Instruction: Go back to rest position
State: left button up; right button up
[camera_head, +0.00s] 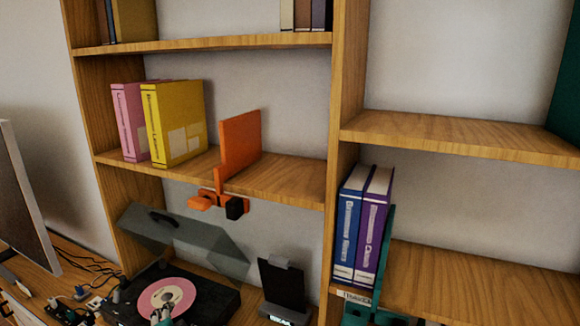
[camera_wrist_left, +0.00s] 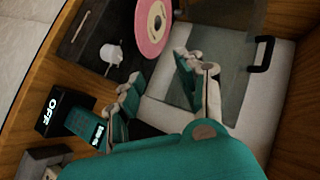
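My left gripper (camera_wrist_left: 158,84) is open in the left wrist view, with its two pale-tipped teal fingers apart and nothing between them. It is over or near the turntable. In the head view, a small pale and teal part at the bottom edge, over the record, looks like the tip of my left gripper (camera_head: 161,317); most of it is out of frame. The black turntable (camera_head: 214,303) carries a pink record (camera_head: 166,292), also in the wrist view (camera_wrist_left: 152,30). My right gripper is not visible.
A translucent lid (camera_head: 195,238) with a black handle stands raised behind the record. A dark tablet on a stand (camera_head: 283,284) is to its right. An orange bookend (camera_head: 240,142) with a clamp juts from the shelf above. A teal bookend (camera_head: 384,250) stands beside blue and purple binders (camera_head: 362,225).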

pick_arm(q)
jog(key=s+d+f+n+g+h, duration=0.2)
jog(key=s+d+f+n+g, duration=0.1)
jog(key=s, duration=0.8)
jog(key=s+d+f+n+g+h, duration=0.1)
jog(key=s+d+f+n+g, duration=0.2)
jog(key=s, duration=0.8)
jog(key=s+d+f+n+g+h, duration=0.2)
jog(key=s+f, duration=0.2)
jog(key=s, duration=0.7)
notch_tip(320, 180, down, 26)
jog(key=g+b, duration=0.1)
jog(key=s+a+f+g+b, duration=0.1)
jog(key=s+a+f, duration=0.2)
jog(key=s+f, duration=1.4)
jog(key=shift+s+f+m+g+y, duration=0.3)
jog(key=shift+s+f+m+g, duration=0.1)
jog(key=shift+f, duration=0.4)
